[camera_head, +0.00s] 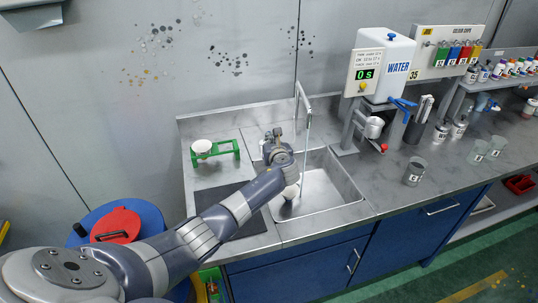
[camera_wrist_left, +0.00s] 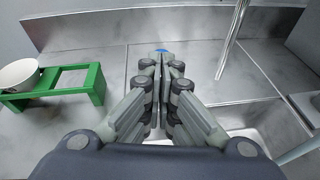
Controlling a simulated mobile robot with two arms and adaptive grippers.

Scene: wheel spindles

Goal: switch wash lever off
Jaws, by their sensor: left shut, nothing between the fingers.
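My left gripper (camera_head: 277,133) is over the back left of the sink (camera_head: 325,190), beside the tap (camera_head: 299,98). In the left wrist view its fingers (camera_wrist_left: 162,62) are shut with nothing between them. A small blue piece (camera_wrist_left: 161,50), possibly the wash lever, shows just beyond the fingertips; I cannot tell whether they touch it. In the head view the gripper hides that spot. The tap's metal spout (camera_wrist_left: 232,42) is to the right of the fingers. A thin pale stream (camera_head: 305,155) runs down from the tap into the sink. My right gripper is not in view.
A green rack (camera_head: 226,147) with a white bowl (camera_head: 202,146) stands left of the gripper. A dark mat (camera_head: 250,222) lies in front of it. A water dispenser (camera_head: 388,62) and a grey cup (camera_head: 414,172) are to the right. A blue bin (camera_head: 88,222) with a red lid stands at the left.

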